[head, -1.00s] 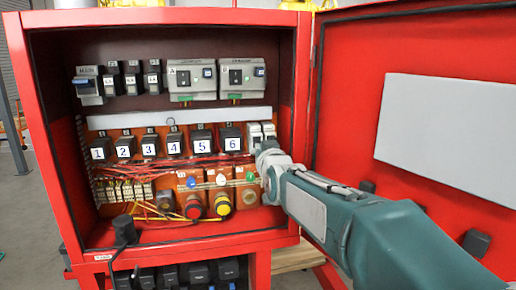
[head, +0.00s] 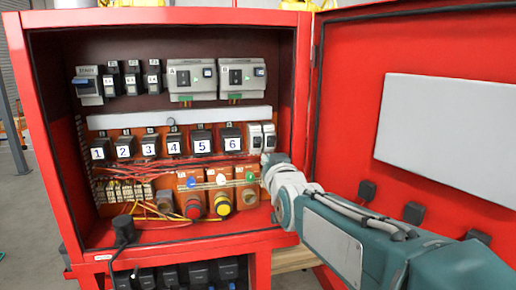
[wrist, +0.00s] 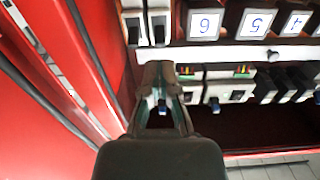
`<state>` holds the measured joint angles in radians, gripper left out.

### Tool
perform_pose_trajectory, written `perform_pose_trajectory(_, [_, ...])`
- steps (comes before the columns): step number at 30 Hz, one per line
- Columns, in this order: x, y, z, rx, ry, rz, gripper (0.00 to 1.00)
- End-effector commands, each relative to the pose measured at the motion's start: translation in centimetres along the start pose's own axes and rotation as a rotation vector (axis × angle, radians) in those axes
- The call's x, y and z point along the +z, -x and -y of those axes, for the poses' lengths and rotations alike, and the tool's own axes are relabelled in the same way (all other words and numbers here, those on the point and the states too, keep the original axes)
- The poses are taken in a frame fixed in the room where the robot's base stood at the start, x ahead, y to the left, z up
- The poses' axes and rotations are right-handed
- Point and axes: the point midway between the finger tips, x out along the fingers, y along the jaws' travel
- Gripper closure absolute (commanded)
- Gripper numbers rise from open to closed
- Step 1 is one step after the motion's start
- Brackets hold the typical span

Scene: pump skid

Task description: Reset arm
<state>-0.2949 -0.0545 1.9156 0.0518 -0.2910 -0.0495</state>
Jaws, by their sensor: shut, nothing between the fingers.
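My teal and grey arm reaches in from the right in the head view, with my gripper (head: 267,160) at the right side of the open red cabinet (head: 45,120). In the wrist view my gripper (wrist: 158,68) is shut with nothing held. That view is upside down. The fingertips show in front of the cabinet interior, near two pale switch modules (wrist: 146,28). These modules also show above my gripper in the head view (head: 262,136). I cannot tell how far the fingertips are from them.
Numbered black units (head: 202,143) line the middle row. Grey devices A and B (head: 193,80) sit above, and coloured buttons (head: 222,204) below. The open red door (head: 440,50), with a white panel (head: 450,125), stands close to my arm on the right.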

Motion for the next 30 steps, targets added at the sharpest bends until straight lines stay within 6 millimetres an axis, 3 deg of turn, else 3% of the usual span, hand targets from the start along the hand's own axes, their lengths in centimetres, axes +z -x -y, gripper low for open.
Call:
perform_pose_trajectory(10, [0.1,0.3,-0.1,0.001,0.000,0.005,1.00])
perform_pose_trajectory(14, [1.2,2.6,-1.4,0.022,-0.001,0.087,1.00])
perform_pose_trajectory(17, [3.5,6.5,-3.3,0.055,-0.007,0.227,1.00])
perform_pose_trajectory(21, [7.7,13.2,-5.5,0.109,-0.028,0.454,1.00])
perform_pose_trajectory(30, [17.1,28.9,-7.2,0.220,-0.111,0.914,1.00])
